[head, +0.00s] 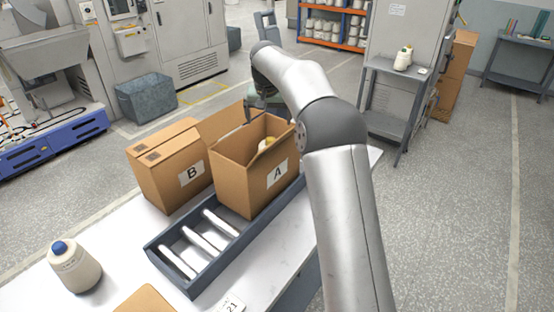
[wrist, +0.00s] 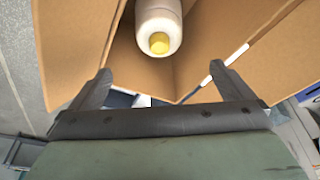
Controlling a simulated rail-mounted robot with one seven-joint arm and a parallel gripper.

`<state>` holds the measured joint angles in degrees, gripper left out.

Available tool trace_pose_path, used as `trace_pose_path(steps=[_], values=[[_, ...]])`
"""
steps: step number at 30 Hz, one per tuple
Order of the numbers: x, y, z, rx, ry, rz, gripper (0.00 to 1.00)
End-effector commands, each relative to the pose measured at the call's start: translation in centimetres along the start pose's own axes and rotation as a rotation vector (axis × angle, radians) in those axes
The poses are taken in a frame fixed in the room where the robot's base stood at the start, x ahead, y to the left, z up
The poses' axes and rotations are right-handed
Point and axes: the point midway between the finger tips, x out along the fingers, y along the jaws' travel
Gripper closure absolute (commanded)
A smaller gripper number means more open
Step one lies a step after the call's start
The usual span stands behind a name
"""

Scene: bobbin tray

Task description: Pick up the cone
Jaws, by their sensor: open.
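A white cone with a yellow tip (wrist: 158,22) shows at the top of the wrist view, among the cardboard walls of the open box A (head: 262,185). In the head view only a yellowish bit of it (head: 267,142) shows over the box edge. My gripper (wrist: 160,68) is open and empty, with the cone's yellow tip beyond its fingers, roughly midway between them. In the head view my gripper is at the box's back side, largely hidden by my arm. Another cone, cream with a blue tip (head: 76,268), stands upright on the white table at front left.
Closed box B (head: 170,170) stands left of box A. Box A sits on a dark roller tray (head: 165,262) with bare rollers at its front end. A raised box flap stands close to my gripper. The white table (head: 125,235) has clear room around the blue-tipped cone.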

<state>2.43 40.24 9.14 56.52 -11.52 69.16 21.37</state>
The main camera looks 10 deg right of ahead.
Motion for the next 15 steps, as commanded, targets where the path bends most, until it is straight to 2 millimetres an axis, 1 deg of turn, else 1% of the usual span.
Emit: trace_pose_path(steps=[1,3,6,9,15], values=[[1.1,0.1,0.1,0.000,-0.004,0.001,0.00],[2.5,0.1,0.0,0.000,-0.004,0.001,0.00],[4.5,0.1,0.0,0.000,-0.004,0.002,0.00],[5.8,0.0,0.0,0.000,-0.002,0.001,0.00],[7.4,0.0,0.1,0.000,-0.005,0.000,0.00]])
